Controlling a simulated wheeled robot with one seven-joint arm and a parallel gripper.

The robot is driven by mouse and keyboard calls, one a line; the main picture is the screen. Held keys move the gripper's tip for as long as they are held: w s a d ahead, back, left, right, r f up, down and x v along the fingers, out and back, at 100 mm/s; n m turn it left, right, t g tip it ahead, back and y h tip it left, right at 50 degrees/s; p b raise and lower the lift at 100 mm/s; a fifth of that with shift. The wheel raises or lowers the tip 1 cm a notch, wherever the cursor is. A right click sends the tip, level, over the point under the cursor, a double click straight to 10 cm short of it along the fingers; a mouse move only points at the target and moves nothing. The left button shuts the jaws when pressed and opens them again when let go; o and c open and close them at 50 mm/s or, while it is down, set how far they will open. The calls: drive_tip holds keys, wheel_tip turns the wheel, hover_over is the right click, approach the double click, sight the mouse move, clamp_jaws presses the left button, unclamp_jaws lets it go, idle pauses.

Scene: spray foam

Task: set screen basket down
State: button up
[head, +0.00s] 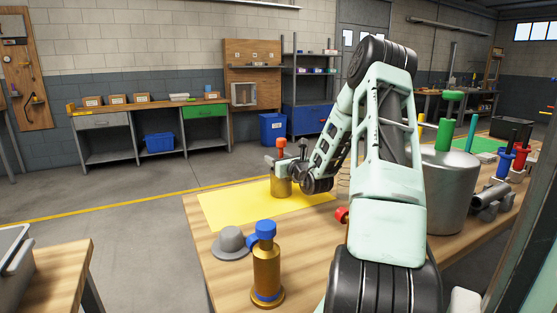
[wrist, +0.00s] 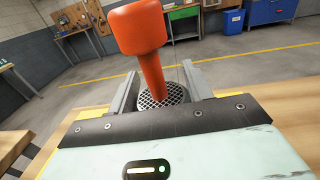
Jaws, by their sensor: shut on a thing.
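The screen basket has an orange-red knobbed handle (wrist: 151,62) and a round dark mesh (wrist: 152,99) below it in the wrist view. In the head view its red top (head: 281,143) shows above my gripper (head: 281,161) and a brass-coloured cylindrical body (head: 281,187) below. My gripper (wrist: 160,70) is shut on the basket, with the handle rising between the two grey fingers. The basket is upright over the yellow mat (head: 235,207). I cannot tell whether its base touches the mat.
A brass cylinder with a blue top (head: 266,268) and a grey domed piece (head: 231,241) stand at the bench's near left. A large grey pot (head: 447,190) is right of my arm. Several coloured-handled tools stand farther right. The mat's left part is clear.

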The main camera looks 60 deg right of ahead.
drive_tip(key=shift+f, duration=0.45)
drive_tip(key=o, duration=1)
drive_tip(key=shift+r, duration=0.15)
drive_tip(key=shift+r, duration=0.3)
drive_tip(key=shift+r+p, duration=0.5)
drive_tip(key=shift+p, duration=0.05)
drive_tip(key=v, duration=0.5)
drive_tip(key=b+v, duration=0.1)
drive_tip(key=v, duration=0.1)
drive_tip(key=shift+s+a+f, duration=0.1)
drive_tip(key=shift+s+f, duration=0.15)
drive_tip(key=shift+f, duration=0.1)
